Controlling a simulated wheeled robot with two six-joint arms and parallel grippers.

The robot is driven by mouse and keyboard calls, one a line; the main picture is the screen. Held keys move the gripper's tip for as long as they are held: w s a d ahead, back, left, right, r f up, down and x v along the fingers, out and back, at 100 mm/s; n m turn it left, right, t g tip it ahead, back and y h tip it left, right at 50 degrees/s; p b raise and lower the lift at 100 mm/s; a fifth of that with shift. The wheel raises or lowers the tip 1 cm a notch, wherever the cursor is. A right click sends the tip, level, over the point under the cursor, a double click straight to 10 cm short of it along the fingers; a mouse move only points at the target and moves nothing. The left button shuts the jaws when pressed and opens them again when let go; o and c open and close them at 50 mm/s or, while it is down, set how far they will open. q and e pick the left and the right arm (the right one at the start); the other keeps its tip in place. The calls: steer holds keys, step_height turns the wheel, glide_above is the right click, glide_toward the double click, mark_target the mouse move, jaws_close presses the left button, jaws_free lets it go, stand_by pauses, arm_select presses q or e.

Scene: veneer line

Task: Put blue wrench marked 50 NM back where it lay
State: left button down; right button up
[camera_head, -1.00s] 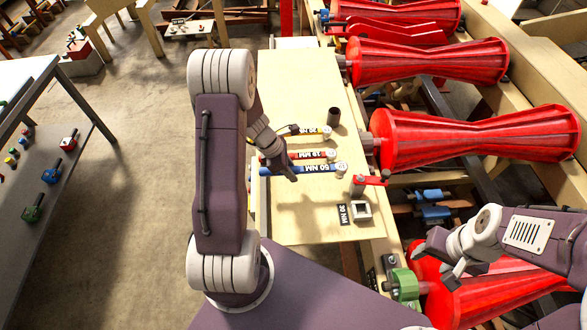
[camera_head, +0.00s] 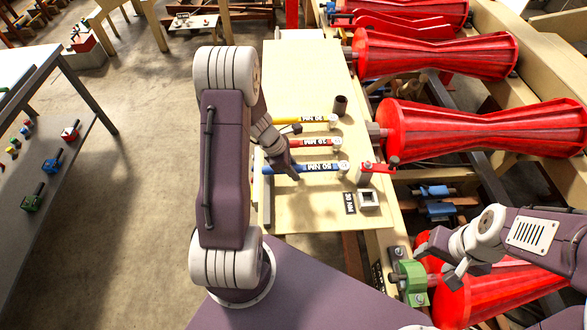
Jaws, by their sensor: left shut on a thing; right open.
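The blue wrench (camera_head: 318,167) marked 50 NM is the nearest of three wrenches at the pale wooden board (camera_head: 300,70). Its round head points right and its handle left. My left gripper (camera_head: 293,173) is shut on its handle, pointing down from the left; the fingertips partly hide the handle. I cannot tell whether the wrench touches the board or hangs just above it. A red wrench (camera_head: 312,143) and a yellow wrench (camera_head: 314,120) lie farther back, roughly parallel to it. My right gripper (camera_head: 450,262) is open and empty at the lower right.
A dark cylinder (camera_head: 340,105) stands behind. Large red rollers (camera_head: 480,125) line the right. The board's near strip is bare.

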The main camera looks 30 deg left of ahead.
arm_select(q)
steer(key=shift+w+f, duration=0.2)
steer(key=shift+s, duration=0.15)
steer(key=shift+f, duration=0.3)
steer(key=shift+f+b, duration=0.15)
steer(key=shift+b, duration=0.25)
steer(key=shift+f, duration=0.1)
steer(key=c, duration=1.1)
jaws_free()
